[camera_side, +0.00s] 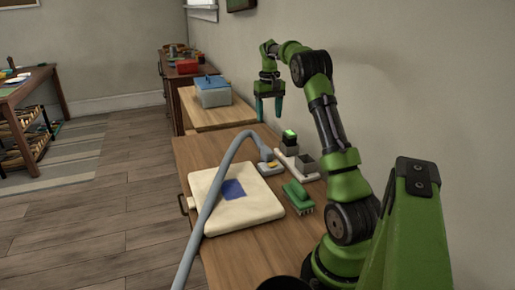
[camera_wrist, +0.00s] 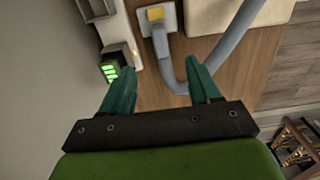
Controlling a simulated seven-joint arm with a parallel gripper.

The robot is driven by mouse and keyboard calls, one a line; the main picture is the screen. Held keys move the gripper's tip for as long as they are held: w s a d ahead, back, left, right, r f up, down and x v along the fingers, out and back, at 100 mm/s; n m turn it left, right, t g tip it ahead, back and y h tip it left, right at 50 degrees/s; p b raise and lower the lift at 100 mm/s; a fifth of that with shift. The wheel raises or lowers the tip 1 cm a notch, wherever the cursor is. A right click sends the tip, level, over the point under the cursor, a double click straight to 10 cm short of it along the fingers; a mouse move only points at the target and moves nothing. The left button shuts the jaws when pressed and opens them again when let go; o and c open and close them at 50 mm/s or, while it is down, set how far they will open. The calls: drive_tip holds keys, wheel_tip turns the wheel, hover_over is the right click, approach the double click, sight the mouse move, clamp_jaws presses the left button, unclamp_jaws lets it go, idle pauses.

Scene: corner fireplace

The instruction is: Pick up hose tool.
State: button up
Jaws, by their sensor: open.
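The hose tool (camera_side: 269,165) is a grey head with a yellow patch on a bent grey hose (camera_side: 213,190). In the side view its head is on the wooden table, beside the cream board, and the hose arches over the board toward the bottom edge. In the wrist view the tool head (camera_wrist: 157,20) is at the top middle, with the hose (camera_wrist: 210,65) curving below and to the right. My gripper (camera_side: 268,117) is open and empty, pointing down above the table's far end, apart from the tool. Its teal fingers also show in the wrist view (camera_wrist: 160,75).
A cream board (camera_side: 262,203) with a blue cloth (camera_side: 233,189) lies on the table. A green brush (camera_side: 298,197) and a holder with a green-lit block (camera_side: 290,137) are at the right. A lidded box (camera_side: 213,95) stands beyond. The wall is close on the right.

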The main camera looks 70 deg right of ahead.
hover_over(269, 151)
wheel_tip(269, 151, down, 11)
drive_tip(key=shift+w+a+r, duration=0.1)
drive_tip(key=shift+r, duration=0.05)
drive_tip(key=shift+d+f, duration=0.2)
drive_tip(key=shift+f, duration=2.55)
clamp_jaws()
